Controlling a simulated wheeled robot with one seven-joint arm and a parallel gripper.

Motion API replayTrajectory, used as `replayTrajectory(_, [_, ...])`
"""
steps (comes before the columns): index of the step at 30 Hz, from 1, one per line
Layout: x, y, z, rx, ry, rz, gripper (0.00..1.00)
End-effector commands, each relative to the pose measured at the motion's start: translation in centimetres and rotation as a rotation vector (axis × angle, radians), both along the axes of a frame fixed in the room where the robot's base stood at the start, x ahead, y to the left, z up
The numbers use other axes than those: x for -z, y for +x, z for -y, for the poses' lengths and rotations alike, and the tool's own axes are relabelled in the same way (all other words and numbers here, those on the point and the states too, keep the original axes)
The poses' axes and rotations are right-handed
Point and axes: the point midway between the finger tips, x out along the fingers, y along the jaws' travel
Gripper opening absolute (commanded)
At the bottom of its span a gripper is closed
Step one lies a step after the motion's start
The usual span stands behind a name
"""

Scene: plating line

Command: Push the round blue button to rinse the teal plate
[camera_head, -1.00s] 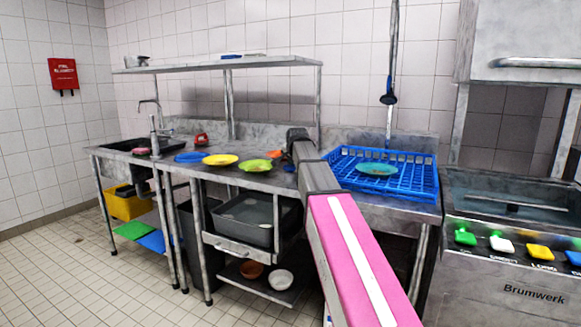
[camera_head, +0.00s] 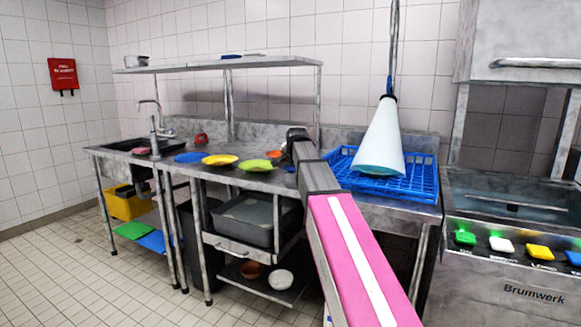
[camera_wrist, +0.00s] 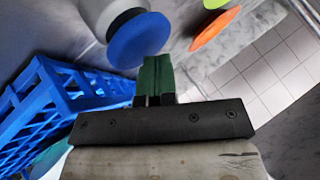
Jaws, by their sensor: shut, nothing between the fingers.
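The round blue button (camera_wrist: 138,40) sits on a pale round base at the top of the wrist view. My gripper (camera_wrist: 155,62) is shut and empty, with its green fingertips at the button's lower right edge; they look to be touching it. In the head view my arm hides the button and the fingertips. A pale cone of spray (camera_head: 381,140) comes down from the hanging nozzle (camera_head: 390,86) into the blue rack (camera_head: 425,180).
Left of my arm, a yellow plate (camera_head: 220,160), a green plate (camera_head: 257,165) and a blue plate (camera_head: 189,157) lie on the steel counter (camera_head: 215,177). A machine with several coloured buttons (camera_head: 465,238) stands at the right. The blue rack is close left of my gripper in the wrist view.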

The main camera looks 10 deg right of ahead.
Motion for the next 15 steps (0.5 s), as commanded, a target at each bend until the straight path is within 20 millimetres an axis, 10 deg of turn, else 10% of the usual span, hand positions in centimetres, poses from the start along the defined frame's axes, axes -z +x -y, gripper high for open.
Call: replayTrajectory(15, [-1.8, 0.0, 0.0, 0.0, 0.0, 0.0, 0.0])
